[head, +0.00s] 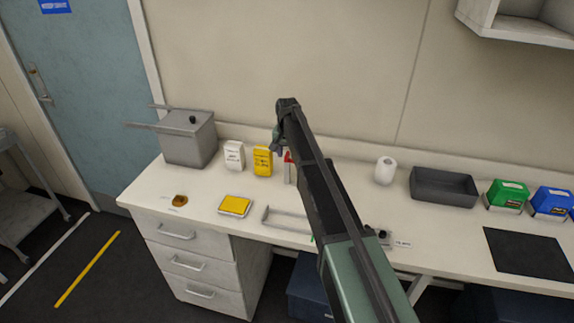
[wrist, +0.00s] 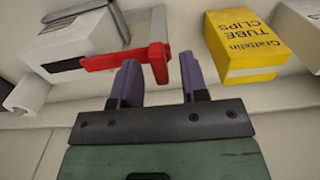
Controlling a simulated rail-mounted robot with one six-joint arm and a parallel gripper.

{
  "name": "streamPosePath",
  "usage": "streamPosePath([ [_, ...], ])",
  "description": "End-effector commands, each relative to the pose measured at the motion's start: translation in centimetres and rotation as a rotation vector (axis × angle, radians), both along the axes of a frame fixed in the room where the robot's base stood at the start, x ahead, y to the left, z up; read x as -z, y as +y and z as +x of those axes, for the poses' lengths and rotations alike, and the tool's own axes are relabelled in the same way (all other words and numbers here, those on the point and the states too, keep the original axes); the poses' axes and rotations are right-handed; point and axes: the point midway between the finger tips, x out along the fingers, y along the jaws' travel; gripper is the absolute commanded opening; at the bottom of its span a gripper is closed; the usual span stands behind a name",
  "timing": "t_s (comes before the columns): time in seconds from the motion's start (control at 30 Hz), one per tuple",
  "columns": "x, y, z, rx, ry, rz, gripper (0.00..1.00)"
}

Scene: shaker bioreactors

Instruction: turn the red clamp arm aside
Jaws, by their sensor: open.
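The red clamp arm (wrist: 112,60) shows in the wrist view as a flat red bar with a short upright red end piece, against a pale grey metal post (wrist: 159,22). It lies in front of a white block (wrist: 82,40) with a dark patch. In the head view only a small red part (head: 288,157) shows beside my arm, which hides the rest. My gripper (wrist: 158,62) is open, with its two purple fingers pointing at the clamp. The red end piece appears between the fingertips; I cannot tell whether they touch it. In the head view my gripper's fingers are not clear.
A yellow tube clips box (wrist: 248,45) stands close right of the fingers in the wrist view. A white carton (head: 234,155) and a grey lidded tank (head: 188,138) stand farther left in the head view. A white roll (head: 386,171) and a grey tray (head: 443,187) stand right.

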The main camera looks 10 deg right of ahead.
Motion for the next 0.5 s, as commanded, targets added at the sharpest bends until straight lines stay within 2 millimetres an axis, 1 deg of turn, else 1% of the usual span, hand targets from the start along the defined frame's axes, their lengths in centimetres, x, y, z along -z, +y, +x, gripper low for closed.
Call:
streamPosePath([
  [0.03, 0.61, 0.0, -0.01, 0.0, 0.0, 0.0, 0.4],
  [0.27, 0.28, 0.0, -0.01, 0.0, 0.0, 0.0, 0.4],
  [0.5, 0.28, 0.0, -0.01, 0.0, 0.0, 0.0, 0.04],
])
